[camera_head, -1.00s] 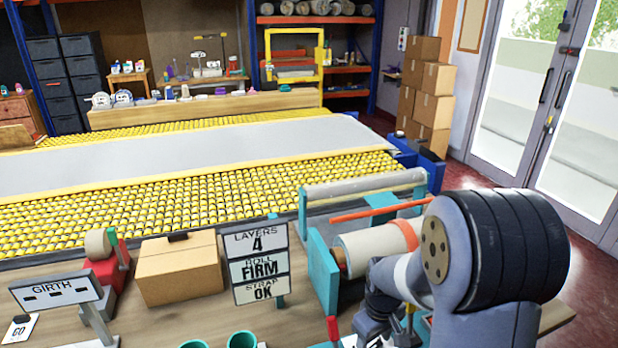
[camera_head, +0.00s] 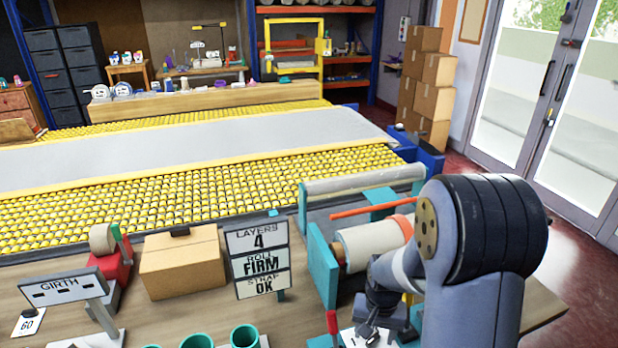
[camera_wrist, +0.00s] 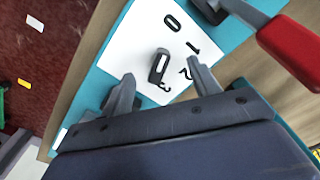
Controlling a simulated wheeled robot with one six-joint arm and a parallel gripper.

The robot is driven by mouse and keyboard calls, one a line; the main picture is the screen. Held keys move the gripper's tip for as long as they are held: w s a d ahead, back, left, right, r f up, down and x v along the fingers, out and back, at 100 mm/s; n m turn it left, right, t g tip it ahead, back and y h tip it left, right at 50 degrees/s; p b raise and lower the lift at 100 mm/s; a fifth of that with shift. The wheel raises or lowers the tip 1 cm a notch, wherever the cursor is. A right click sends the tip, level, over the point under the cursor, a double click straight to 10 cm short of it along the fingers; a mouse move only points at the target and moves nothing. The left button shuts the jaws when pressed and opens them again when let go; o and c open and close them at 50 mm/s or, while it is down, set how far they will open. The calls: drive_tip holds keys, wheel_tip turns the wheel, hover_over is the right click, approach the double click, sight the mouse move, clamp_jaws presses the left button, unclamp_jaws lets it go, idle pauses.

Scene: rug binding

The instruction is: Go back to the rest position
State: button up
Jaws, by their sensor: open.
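My gripper (camera_wrist: 160,90) is open in the wrist view, its two fingers apart. Beyond the fingers lies a white card (camera_wrist: 130,50) printed with numbers, with a small dark marker piece (camera_wrist: 158,66) on it. I cannot tell how far the fingers are above the card, but nothing shows held between them. In the head view my arm stands at the lower right, beside the cream roll (camera_head: 372,243) with an orange band. The gripper end is low in front of the roll and partly hidden there.
A sign (camera_head: 258,262) reading layers 4, roll firm, strap OK stands left of the roll frame (camera_head: 322,268). A cardboard box (camera_head: 182,264), a GIRTH stand (camera_head: 62,288) and teal cups (camera_head: 245,336) share the bench. A red handle (camera_wrist: 290,50) is close at right in the wrist view.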

drive_tip(key=m+p, duration=0.1)
drive_tip(key=m, duration=0.1)
drive_tip(key=m+p, duration=0.1)
drive_tip(key=m, duration=0.2)
drive_tip(key=shift+d+r, duration=0.15)
drive_tip(key=shift+s+m+p, duration=0.15)
drive_tip(key=shift+m+p, duration=1)
drive_tip(key=shift+m, duration=1.05)
